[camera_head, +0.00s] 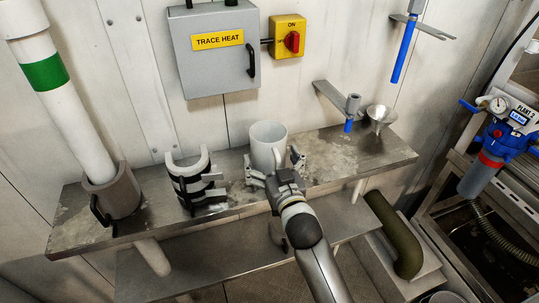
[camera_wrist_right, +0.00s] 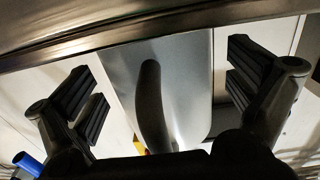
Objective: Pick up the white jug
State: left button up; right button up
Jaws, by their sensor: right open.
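The white jug (camera_head: 267,139) stands upright on the metal shelf (camera_head: 335,150), near its middle. My right gripper (camera_head: 275,165) is in front of the jug, with its open fingers spread to either side of the jug's lower part. In the right wrist view, the jug (camera_wrist_right: 190,85) fills the space between the open fingers of my right gripper (camera_wrist_right: 165,95), and its dark-looking handle points toward the camera. Gaps show between the fingers and the jug. The jug's lower front is hidden by the gripper in the head view. My left gripper is not in view.
Stacked curved clamps (camera_head: 195,185) sit left of the jug, and a grey holder (camera_head: 113,193) with a white-green pipe (camera_head: 55,90) is farther left. A funnel (camera_head: 380,117) is at the right. The grey trace heat box (camera_head: 217,50) hangs above.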

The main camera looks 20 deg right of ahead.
aim_at(275, 153)
jog(key=c, duration=1.1)
jog(key=shift+r, duration=0.1)
jog(key=shift+r, duration=0.6)
jog(key=s+r, duration=0.1)
jog(key=r, duration=0.1)
jog(key=s+r, duration=0.3)
jog(key=r, duration=0.2)
jog(key=shift+s+a, duration=0.15)
jog(key=shift+s, duration=0.05)
jog(key=s+r+p, duration=0.1)
jog(key=s, duration=0.2)
jog(key=s+r+p, duration=0.1)
jog(key=s+r, duration=0.1)
jog(key=s, duration=0.1)
jog(key=s+r+p, duration=0.1)
jog(key=s+p, duration=0.1)
jog(key=s, duration=0.1)
jog(key=shift+s+a+r, duration=0.25)
jog(key=shift+a+r, duration=0.1)
jog(key=shift+a, duration=0.05)
